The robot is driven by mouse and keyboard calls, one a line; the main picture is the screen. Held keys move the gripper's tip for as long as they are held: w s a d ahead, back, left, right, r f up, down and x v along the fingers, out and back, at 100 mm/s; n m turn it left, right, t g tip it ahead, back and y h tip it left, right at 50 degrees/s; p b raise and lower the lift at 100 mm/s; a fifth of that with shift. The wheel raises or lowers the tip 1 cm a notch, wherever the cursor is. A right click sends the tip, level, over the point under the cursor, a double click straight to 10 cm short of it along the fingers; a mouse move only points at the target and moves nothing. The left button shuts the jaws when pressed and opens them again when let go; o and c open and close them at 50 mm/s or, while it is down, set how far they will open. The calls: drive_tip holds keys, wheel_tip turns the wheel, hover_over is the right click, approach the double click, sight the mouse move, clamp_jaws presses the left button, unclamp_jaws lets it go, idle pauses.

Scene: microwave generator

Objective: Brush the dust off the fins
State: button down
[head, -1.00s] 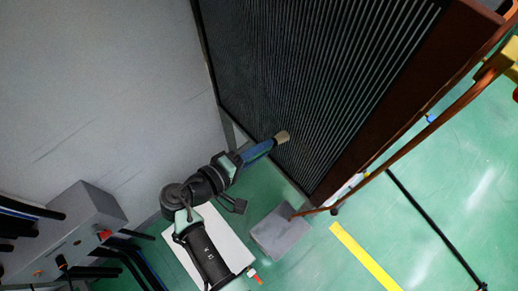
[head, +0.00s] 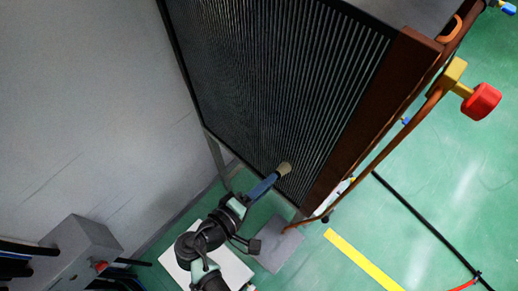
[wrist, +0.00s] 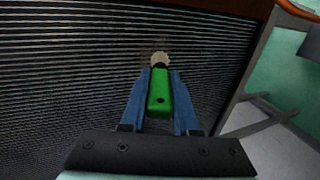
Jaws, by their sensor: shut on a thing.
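The fins (head: 270,90) are a tall dark panel of fine parallel slats in a brown frame, filling the upper middle of the head view. They also fill the left and middle of the wrist view (wrist: 60,80). My gripper (head: 270,183) is near the lower edge of the panel. In the wrist view, its blue fingers (wrist: 160,92) are shut on the green handle of a brush (wrist: 159,103). The brush's pale tan bristles (head: 284,169) point at the fins. They look close to the slats, but I cannot tell whether they touch.
A brown pipe with a red knob (head: 481,101) runs along the panel's right side. A grey box (head: 75,252) stands at lower left. A grey block (head: 277,245) is on the green floor below the panel. A grey wall (head: 90,110) is at left.

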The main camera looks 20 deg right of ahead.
drive_tip(key=shift+s+d+p, duration=0.75)
drive_tip(key=shift+s+d, duration=0.25)
drive_tip(key=shift+s, duration=1.2)
drive_tip(key=w+a+r+b, duration=0.1)
drive_tip(key=w+a+b, duration=0.25)
drive_tip(key=w, duration=0.65)
drive_tip(key=s+d+p, duration=0.3)
drive_tip(key=s+p, duration=0.1)
drive_tip(key=s, duration=0.6)
drive_tip(key=shift+d, duration=0.2)
drive_tip(key=shift+w, duration=0.1)
drive_tip(key=w+a+b, duration=0.4)
drive_tip(key=w, duration=0.5)
drive_tip(key=shift+w, duration=0.4)
idle(0.7)
drive_tip(key=shift+a, duration=0.1)
drive_tip(key=shift+s+a, duration=0.4)
drive_tip(key=shift+a, duration=0.5)
drive_tip(key=shift+s+a, duration=0.35)
drive_tip(key=shift+a, duration=0.6)
drive_tip(key=shift+s+a, duration=0.4)
drive_tip(key=shift+a, duration=0.5)
